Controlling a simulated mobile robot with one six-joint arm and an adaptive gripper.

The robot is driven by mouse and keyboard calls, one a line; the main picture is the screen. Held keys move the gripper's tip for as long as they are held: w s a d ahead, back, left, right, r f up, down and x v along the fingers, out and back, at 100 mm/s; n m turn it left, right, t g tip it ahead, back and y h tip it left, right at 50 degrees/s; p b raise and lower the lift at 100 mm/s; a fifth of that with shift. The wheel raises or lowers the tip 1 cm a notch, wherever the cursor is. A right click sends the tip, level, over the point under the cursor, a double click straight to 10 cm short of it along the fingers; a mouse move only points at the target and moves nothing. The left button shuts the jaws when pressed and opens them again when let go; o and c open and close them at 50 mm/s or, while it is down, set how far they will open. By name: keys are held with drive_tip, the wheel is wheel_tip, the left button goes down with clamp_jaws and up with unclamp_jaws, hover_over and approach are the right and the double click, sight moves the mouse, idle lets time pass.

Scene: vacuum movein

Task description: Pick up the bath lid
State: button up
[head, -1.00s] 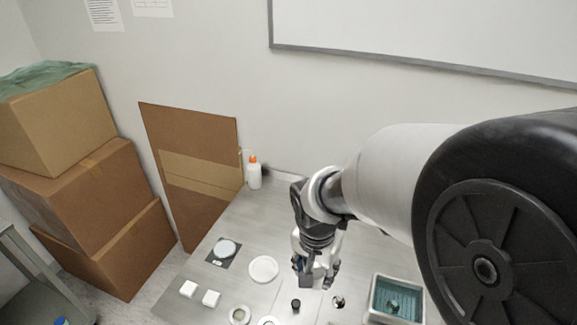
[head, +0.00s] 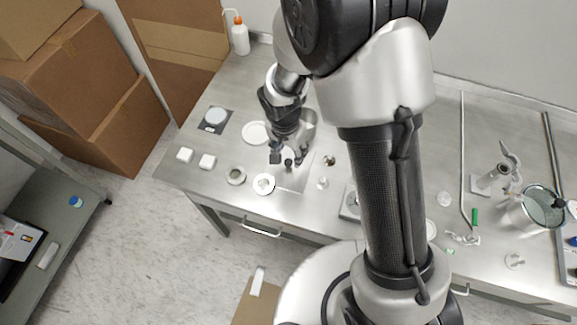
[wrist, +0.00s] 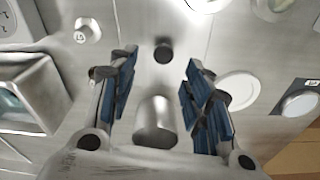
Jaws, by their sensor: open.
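A small black knob (head: 288,163) stands on what looks like a flat steel plate, probably the bath lid (head: 292,180), lying on the steel bench. The plate's outline is hard to tell from the bench. In the wrist view the knob (wrist: 163,52) shows ahead of the fingertips, roughly centred between them. My gripper (head: 289,155) is open above the bench, close to the knob, holding nothing. It also shows in the wrist view (wrist: 162,70), blue pads apart. The bath (wrist: 35,95), a steel-walled box with teal inside, is at the left there; my arm mostly hides it in the head view.
A metal cylinder (wrist: 155,122) shows between the fingers in the wrist view. A white dish (head: 255,132), a white ring (head: 264,184) and a small round jar (head: 236,175) are nearby. A glass vessel (head: 541,207) stands far right. Cardboard boxes (head: 95,85) are left.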

sight(288, 161)
drive_tip(key=shift+w+a+f+b, duration=0.1)
drive_tip(key=shift+f+b, duration=0.3)
drive_tip(key=shift+f, duration=0.95)
drive_tip(key=shift+w+a+f+b, duration=0.1)
drive_tip(key=shift+f+b, duration=0.3)
drive_tip(key=shift+f, duration=0.95)
drive_tip(key=shift+c, duration=0.2)
clamp_jaws()
